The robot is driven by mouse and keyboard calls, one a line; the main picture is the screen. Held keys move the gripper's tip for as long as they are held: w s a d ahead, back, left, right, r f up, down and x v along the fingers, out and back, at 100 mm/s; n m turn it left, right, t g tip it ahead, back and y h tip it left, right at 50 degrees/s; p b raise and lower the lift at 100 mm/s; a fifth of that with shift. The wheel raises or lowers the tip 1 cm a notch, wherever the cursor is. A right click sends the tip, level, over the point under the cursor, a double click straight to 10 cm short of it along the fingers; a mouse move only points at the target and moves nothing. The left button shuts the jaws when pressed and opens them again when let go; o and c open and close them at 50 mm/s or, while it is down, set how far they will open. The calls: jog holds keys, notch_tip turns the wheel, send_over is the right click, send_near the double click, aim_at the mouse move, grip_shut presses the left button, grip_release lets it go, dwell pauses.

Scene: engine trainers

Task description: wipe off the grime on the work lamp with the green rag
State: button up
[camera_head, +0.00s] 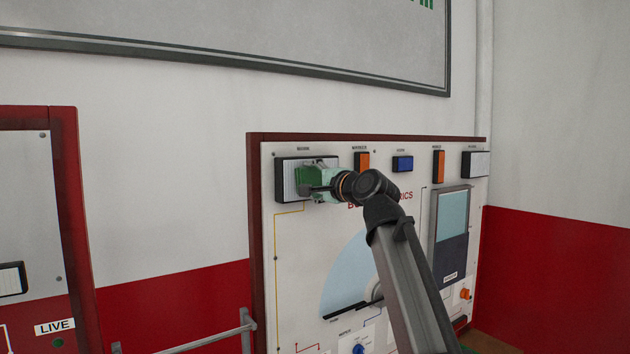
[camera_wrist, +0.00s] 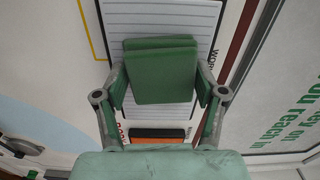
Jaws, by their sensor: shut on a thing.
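The work lamp (camera_head: 288,180) is a ribbed white panel in a dark frame, at the upper left of the white training board. It fills the top middle of the wrist view (camera_wrist: 160,14), and part of its label shows beside it. The green rag (camera_wrist: 162,75) is a folded pad held between my fingers, in front of the lamp. My gripper (camera_head: 312,182) is shut on the rag. I cannot tell whether the rag touches the lens. The rag and gripper hide part of the lamp, and no grime shows clearly on the visible ribs.
An orange lamp (camera_head: 361,161), a blue lamp (camera_head: 402,164) and another orange lamp (camera_head: 439,166) sit right of the work lamp. A dark-framed display (camera_head: 451,225) is lower right. A metal rail (camera_head: 205,340) stands at lower left. The wall above the board is clear below a framed board (camera_head: 250,64).

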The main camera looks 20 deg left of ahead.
jog(key=shift+s, duration=0.1)
jog(key=shift+s+d, duration=0.3)
jog(key=shift+p+v, duration=0.5)
jog(key=shift+v, duration=1.9)
jog(key=shift+d, duration=0.1)
jog(key=v, duration=0.3)
jog(key=shift+p, duration=0.3)
jog(key=shift+w, duration=0.2)
jog(key=shift+x, duration=3.05)
jog(key=shift+b+x, duration=0.35)
jog(key=shift+x, duration=0.95)
